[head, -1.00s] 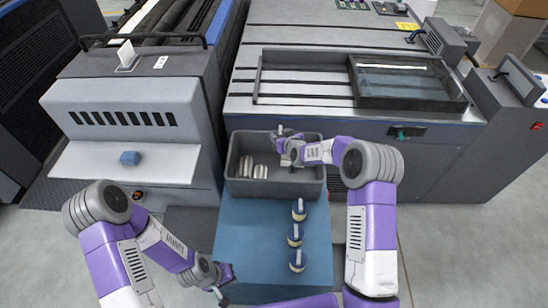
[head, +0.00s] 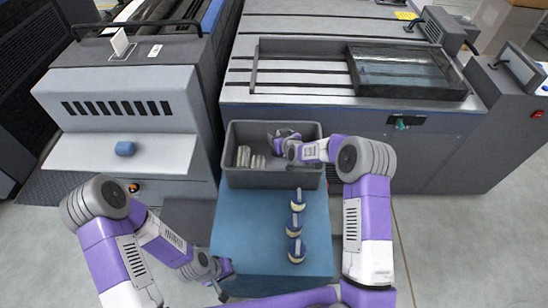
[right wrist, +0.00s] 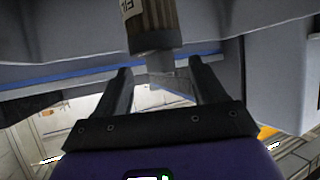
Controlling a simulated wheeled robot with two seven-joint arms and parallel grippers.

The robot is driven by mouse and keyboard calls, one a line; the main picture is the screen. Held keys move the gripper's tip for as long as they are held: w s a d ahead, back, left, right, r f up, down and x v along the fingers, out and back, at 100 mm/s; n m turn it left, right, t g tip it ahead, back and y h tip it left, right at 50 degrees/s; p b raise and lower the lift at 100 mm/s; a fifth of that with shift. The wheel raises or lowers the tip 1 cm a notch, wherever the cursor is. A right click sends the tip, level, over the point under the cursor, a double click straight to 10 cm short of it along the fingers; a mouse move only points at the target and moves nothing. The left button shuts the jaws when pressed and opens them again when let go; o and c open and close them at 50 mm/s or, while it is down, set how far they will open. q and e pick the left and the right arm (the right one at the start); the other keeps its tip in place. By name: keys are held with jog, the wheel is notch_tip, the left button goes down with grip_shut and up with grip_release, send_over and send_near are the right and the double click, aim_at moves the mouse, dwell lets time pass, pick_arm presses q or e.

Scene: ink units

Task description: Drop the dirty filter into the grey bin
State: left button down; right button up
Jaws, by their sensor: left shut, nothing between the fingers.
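The grey bin (head: 238,182) stands at the far end of the blue table, with pale ribbed cylinders (head: 243,156) lying in its left part. My right gripper (head: 274,138) reaches into the bin from the right. In the right wrist view its fingers (right wrist: 160,72) are open and apart. A brown ribbed filter (right wrist: 155,20) with a white label and a dark end cap shows just past the fingertips, not clamped between them. Its far end is out of the picture, and I cannot tell what it rests on. My left gripper (head: 222,290) is shut and empty beside the table's near left edge.
Three blue-capped pale items (head: 297,200) stand in a row on the right of the blue table (head: 245,230). Its left part is clear. A grey machine with an open dark tray (head: 405,98) stands behind the bin. A blue block (head: 125,149) sits on the left machine's shelf.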

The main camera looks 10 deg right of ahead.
jog(key=o, duration=0.3)
jog(key=p+v, duration=0.1)
jog(key=v, duration=0.6)
jog(key=shift+s, duration=0.25)
jog(key=shift+r, duration=0.1)
